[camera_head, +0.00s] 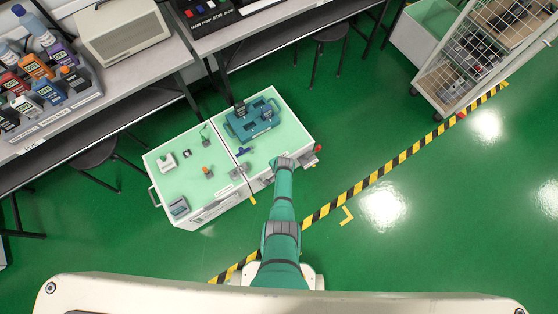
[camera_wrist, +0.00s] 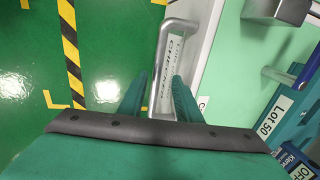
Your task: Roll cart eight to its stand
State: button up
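Two white carts with pale green tops stand side by side, the left cart (camera_head: 180,165) and the right cart (camera_head: 290,125). No cart number is readable, so I cannot tell which is cart eight. My gripper (camera_head: 282,165) is at the front edge of the right cart. In the wrist view my gripper (camera_wrist: 160,85) has its two green fingers apart, on either side of a grey bar handle (camera_wrist: 163,60) on the cart's side. The handle's lower end runs between the fingers; contact is not clear. No stand is identifiable.
A teal tray (camera_head: 250,122) sits on the right cart. A yellow-black floor stripe (camera_head: 375,178) runs diagonally past the carts, with yellow corner marks (camera_head: 347,215) beside it. A bench (camera_head: 150,75) and stools (camera_head: 97,152) stand behind. A wire cage trolley (camera_head: 470,60) is upper right. Right floor is clear.

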notch_tip(320, 180, up, 10)
jog(key=s+d, duration=0.1)
jog(key=shift+s, duration=0.25)
dwell(0.4)
dwell(0.5)
jog(key=s+d+r+n+t+h, duration=0.1)
jog(key=s+r+n+t, duration=0.15)
jog(key=s+r, duration=0.4)
jog(key=s+d+r+n+t, duration=0.1)
jog(key=s+r+n+t, duration=0.2)
jog(key=s, duration=0.7)
jog(key=s+r+n+t, duration=0.1)
jog(key=s+r, duration=0.3)
jog(key=r, duration=0.7)
jog(key=s+r+n+t, duration=0.2)
jog(key=s+r+t, duration=0.2)
jog(key=r, duration=0.8)
jog(key=s+r+n+t, duration=0.2)
jog(key=s+r+t, duration=0.1)
jog(key=r, duration=0.8)
jog(key=shift+s+r, duration=0.35)
jog(key=shift+s, duration=0.15)
jog(key=shift+w+a, duration=0.1)
